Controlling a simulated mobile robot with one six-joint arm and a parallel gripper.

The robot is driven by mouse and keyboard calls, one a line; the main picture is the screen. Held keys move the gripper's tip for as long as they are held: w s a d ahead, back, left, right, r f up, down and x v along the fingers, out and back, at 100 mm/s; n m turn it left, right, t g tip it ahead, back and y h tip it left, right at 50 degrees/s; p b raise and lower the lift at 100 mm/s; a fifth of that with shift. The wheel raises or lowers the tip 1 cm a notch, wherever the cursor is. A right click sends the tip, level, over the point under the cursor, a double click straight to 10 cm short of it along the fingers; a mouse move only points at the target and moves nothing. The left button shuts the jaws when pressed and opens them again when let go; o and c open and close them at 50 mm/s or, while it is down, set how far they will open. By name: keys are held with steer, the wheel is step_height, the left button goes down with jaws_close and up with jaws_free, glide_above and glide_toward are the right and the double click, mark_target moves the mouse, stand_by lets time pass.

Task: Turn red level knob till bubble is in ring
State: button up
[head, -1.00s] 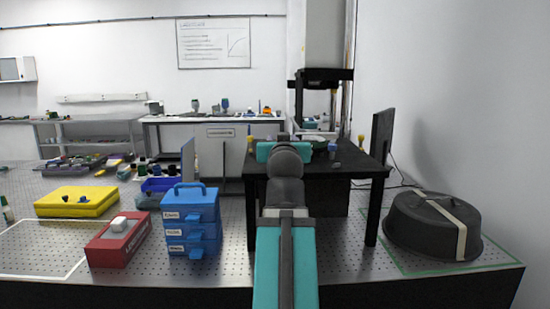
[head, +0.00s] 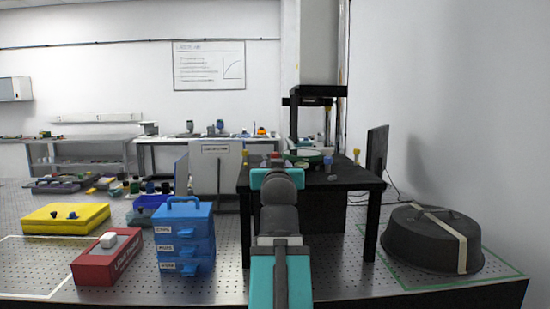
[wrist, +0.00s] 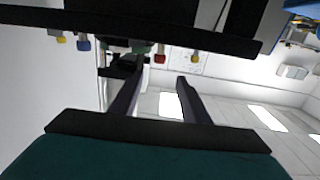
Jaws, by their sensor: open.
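The red level knob (wrist: 160,57) shows in the wrist view, hanging upside down at the edge of a dark plate. It appears between and just beyond the fingertips of my gripper (wrist: 158,80), apart from them. My gripper is open and empty. In the head view a small red spot (head: 275,157), probably the knob, shows just above my teal gripper body (head: 277,177), which hides the fingers. A yellow knob (wrist: 194,57) is beside the red one; a blue knob (wrist: 84,44) and another yellow one (wrist: 62,39) are farther left. I cannot make out the bubble or ring.
The black stand (head: 340,176) carries a green round part (head: 303,157) and an upright dark panel (head: 376,153). A blue drawer box (head: 186,237) and red box (head: 107,256) are at left.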

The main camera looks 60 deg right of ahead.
mark_target(275, 156)
steer(key=shift+w+d+r, duration=0.1)
steer(key=p+x, duration=0.3)
steer(key=p, duration=0.2)
steer(key=shift+w+d+p, duration=0.1)
steer(key=shift+d+p, duration=0.1)
steer(key=shift+p, duration=0.1)
steer(key=p+x, duration=0.4)
steer(key=p, duration=0.3)
steer(key=shift+p, duration=0.5)
steer(key=p+x, duration=0.3)
steer(key=p, duration=0.6)
stand_by(0.6)
steer(key=shift+p+x, duration=0.35)
steer(key=shift+x, duration=1)
